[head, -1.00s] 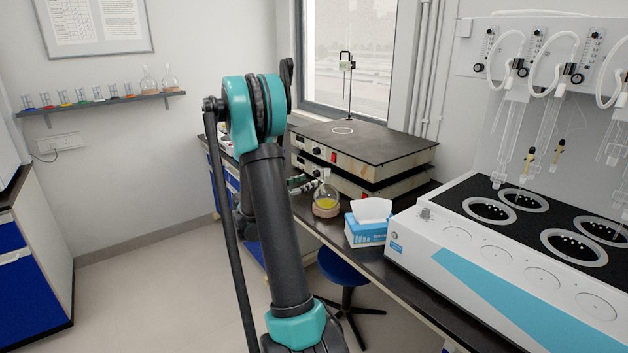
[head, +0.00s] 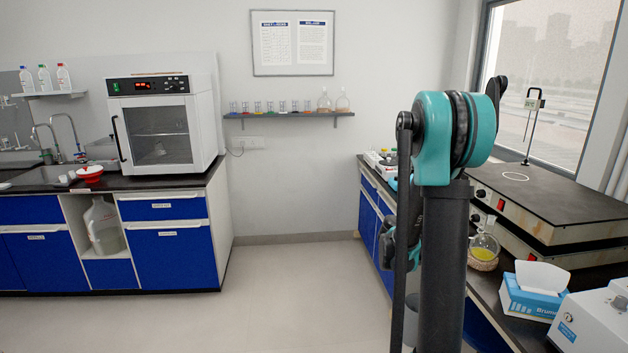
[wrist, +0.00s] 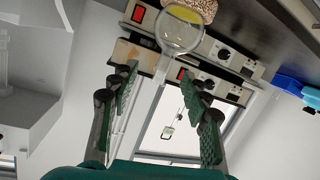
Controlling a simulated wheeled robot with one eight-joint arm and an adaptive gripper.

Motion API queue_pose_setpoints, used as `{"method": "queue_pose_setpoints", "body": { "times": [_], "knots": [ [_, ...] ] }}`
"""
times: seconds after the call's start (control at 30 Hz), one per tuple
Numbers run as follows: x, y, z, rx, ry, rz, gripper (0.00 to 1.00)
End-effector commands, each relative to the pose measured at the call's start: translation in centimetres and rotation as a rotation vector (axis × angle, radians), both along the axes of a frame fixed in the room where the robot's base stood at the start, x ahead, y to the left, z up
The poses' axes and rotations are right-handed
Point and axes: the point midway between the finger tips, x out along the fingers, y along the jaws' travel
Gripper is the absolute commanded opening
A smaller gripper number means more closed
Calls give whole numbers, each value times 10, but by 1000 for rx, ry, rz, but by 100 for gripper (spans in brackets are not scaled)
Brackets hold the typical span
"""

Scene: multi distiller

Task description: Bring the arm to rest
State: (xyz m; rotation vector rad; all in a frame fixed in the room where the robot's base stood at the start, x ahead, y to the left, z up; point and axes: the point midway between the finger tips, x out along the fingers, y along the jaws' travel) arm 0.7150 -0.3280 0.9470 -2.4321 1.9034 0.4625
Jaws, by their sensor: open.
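My gripper (wrist: 160,79) is open, with its two green-padded fingers spread apart in the wrist view. In the head view my raised arm hides most of it. A round flask with yellow liquid (head: 484,249) sits on a cork ring (head: 482,265) on the right bench. In the wrist view the flask (wrist: 180,32) appears upside down beyond the fingertips, its neck pointing toward the gap between them. The fingers do not close on it.
Stacked hotplates (head: 555,200), a tissue box (head: 534,291) and a white device's corner (head: 592,322) stand on the right bench. A drying oven (head: 155,125) stands on the left counter. Floor (head: 290,295) between the benches is clear.

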Motion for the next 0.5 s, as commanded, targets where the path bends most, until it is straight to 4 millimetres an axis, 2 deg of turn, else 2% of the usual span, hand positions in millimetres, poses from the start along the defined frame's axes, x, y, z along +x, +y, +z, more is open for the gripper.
{"method": "queue_pose_setpoints", "body": {
  "times": [0.03,0.27,0.5],
  "knots": [
    [-13,11,-4,53,52,28,47],
    [-65,67,-38,296,303,214,47],
    [-125,144,-74,513,514,498,47]
  ]
}}
